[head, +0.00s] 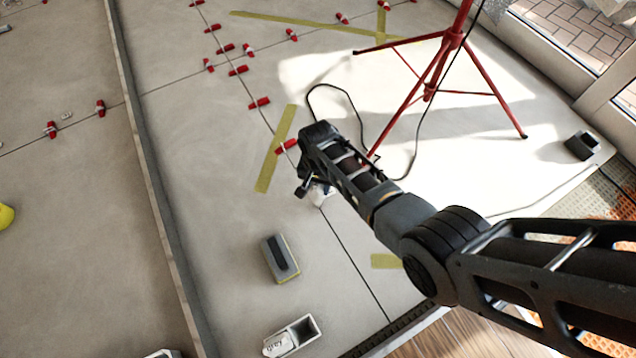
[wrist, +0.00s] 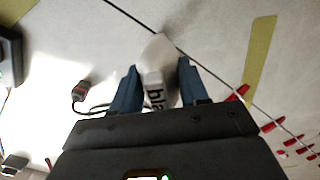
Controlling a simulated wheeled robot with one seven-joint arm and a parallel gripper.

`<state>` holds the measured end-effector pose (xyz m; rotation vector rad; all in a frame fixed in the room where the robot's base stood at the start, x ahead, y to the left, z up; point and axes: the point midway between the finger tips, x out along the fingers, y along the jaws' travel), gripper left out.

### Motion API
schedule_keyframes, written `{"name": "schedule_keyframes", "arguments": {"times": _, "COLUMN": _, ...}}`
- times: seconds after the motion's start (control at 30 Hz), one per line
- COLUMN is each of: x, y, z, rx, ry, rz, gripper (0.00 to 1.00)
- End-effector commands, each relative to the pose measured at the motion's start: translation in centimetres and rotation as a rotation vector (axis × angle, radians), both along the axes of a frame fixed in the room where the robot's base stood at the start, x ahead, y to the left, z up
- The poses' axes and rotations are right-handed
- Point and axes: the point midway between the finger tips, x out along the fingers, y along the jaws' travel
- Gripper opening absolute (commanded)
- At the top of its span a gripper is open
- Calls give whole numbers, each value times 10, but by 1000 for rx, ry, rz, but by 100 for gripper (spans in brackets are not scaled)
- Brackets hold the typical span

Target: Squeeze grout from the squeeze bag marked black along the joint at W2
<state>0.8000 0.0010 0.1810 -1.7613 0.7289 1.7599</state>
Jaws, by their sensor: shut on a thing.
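The white squeeze bag (wrist: 152,85) is between the two blue fingers of my gripper (wrist: 157,68), with "bla" readable on its side and the rest hidden. Its pale tip points toward a thin dark joint (wrist: 215,75) in the tiles; whether it touches cannot be told. In the head view my gripper (head: 311,188) is low over the floor, and a small part of the white bag (head: 321,196) shows beneath it, beside the joint (head: 352,262). No W2 label is readable. Yellow tape strips (head: 275,150) lie by the joint; one also shows in the wrist view (wrist: 262,50).
A grey tray (head: 306,329) holds a white bag marked grey (head: 278,345). A float (head: 280,258) lies on the tiles. Several red clips (head: 259,103) stand along the joints. A red tripod (head: 440,70) with a black cable (head: 362,125) stands close behind my arm.

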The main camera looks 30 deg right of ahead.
Motion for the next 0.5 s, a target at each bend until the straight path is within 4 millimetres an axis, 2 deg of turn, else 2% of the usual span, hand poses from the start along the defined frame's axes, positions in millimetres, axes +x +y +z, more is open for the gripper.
{"name": "schedule_keyframes", "arguments": {"times": 0.5, "x": -5, "y": 0, "z": 2, "rx": 0, "ry": 0, "rz": 0, "gripper": 0}}
